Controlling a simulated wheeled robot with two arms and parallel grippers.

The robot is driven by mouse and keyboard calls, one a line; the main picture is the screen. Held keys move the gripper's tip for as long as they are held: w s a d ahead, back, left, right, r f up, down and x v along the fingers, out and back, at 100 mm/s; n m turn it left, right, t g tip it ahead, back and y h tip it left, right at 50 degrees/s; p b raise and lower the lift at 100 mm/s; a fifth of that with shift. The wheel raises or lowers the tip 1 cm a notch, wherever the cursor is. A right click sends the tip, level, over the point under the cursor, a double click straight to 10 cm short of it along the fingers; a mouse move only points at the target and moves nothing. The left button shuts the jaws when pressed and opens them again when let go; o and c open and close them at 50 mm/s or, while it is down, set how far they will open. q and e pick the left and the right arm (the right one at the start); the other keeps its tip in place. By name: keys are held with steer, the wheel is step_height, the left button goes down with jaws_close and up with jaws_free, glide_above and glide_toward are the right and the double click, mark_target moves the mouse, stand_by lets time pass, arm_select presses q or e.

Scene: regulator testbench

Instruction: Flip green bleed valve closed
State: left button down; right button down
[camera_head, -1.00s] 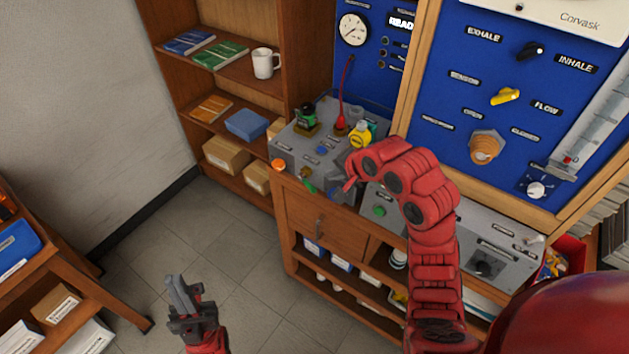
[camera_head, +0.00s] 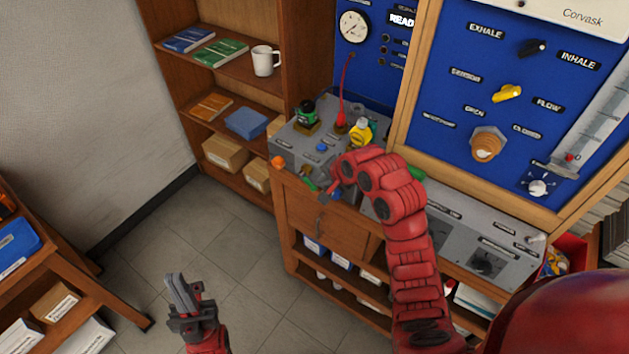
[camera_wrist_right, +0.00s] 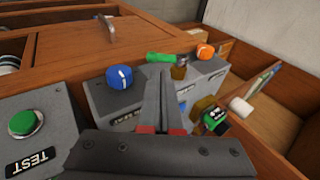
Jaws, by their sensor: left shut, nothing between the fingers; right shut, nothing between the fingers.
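The green bleed valve handle (camera_head: 310,184) is at the front left edge of the grey bench unit. In the right wrist view the green handle (camera_wrist_right: 160,57) lies roughly sideways on a brass body (camera_wrist_right: 180,69). My right gripper (camera_wrist_right: 166,72) is shut and empty, its fingertips appearing just below the handle; I cannot tell whether they touch it. In the head view the right gripper (camera_head: 333,190) is just right of the handle and partly hidden by my wrist. My left gripper (camera_head: 178,286) is shut and empty, over the floor at lower left.
A blue knob (camera_wrist_right: 121,77) is left of the right fingers and an orange knob (camera_wrist_right: 205,51) is right of the green handle. A green TEST button (camera_wrist_right: 26,123) is farther left. A green-topped fitting (camera_head: 306,114) and a yellow-topped one (camera_head: 360,131) stand on the unit.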

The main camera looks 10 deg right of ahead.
mark_target(312, 186)
steer(key=shift+p+x, duration=1)
steer(key=shift+x, duration=1.8)
steer(key=shift+w, duration=0.1)
steer(key=shift+f+t+y+b, duration=0.3)
steer(key=shift+t+b, duration=0.05)
steer(key=shift+t, duration=0.05)
steer(key=shift+d+f+t+y+b, duration=0.1)
steer(key=shift+f+t+y+b, duration=0.35)
steer(key=shift+b, duration=0.15)
steer(key=shift+w+a+f+m+t+y+b, duration=0.15)
steer(key=shift+f+t+y+b, duration=0.45)
steer(key=shift+b, duration=1.65)
steer(key=shift+a+f+m+t+y+b, duration=0.2)
steer(key=shift+t+y+b, duration=0.7)
steer(key=shift+b, duration=1.35)
steer(key=shift+w+d+f+m+t+y+b, duration=0.1)
steer(key=shift+f+m+t+y+b, duration=0.25)
steer(key=shift+t+b, duration=1.3)
steer(key=shift+s+g+b, duration=0.1)
steer(key=shift+g+b, duration=0.35)
steer(key=shift+g, duration=0.15)
